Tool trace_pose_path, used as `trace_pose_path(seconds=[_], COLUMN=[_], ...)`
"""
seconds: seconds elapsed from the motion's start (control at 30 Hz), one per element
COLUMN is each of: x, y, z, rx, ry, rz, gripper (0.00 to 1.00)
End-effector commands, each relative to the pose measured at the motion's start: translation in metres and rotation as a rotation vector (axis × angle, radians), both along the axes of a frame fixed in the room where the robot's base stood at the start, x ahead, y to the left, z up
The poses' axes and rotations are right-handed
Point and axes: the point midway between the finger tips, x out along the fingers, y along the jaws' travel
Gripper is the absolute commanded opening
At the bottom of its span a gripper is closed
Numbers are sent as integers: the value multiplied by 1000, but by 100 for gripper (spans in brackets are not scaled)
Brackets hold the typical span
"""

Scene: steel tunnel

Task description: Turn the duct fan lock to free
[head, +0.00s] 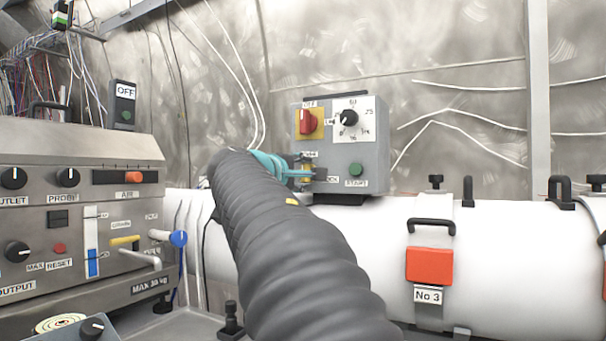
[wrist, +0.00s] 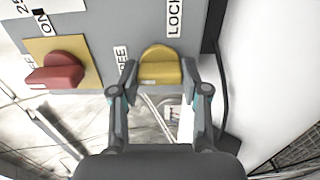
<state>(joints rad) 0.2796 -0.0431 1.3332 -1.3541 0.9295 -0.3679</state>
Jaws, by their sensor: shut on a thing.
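The grey control box (head: 375,150) sits on the white duct (head: 365,235) in the head view. Its lock knob is yellow (wrist: 160,60) and fills the space between my fingers in the wrist view. A FREE label (wrist: 122,58) is left of the knob there, and a LOCK label (wrist: 174,18) is above right. My gripper (wrist: 159,78) is shut on the knob, one finger on each side. In the head view my gripper (head: 298,172) reaches the box's lower left, and the knob is mostly hidden. Which label the knob points at I cannot tell.
A red switch (head: 307,122) on a yellow plate, a black dial (head: 349,118) and a green START button (head: 356,170) share the box. A red No.3 latch (head: 429,266) is on the duct at right. A grey console (head: 90,155) stands at left.

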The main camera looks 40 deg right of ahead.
Motion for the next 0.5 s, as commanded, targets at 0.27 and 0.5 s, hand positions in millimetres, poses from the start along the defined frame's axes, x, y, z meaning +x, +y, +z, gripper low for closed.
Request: trace_pose_path(seconds=[0.27, 0.5], x=[1, 0], y=[0, 0], z=[-1, 0], rx=[1, 1], ry=[3, 1], rz=[0, -1], gripper=[71, 71])
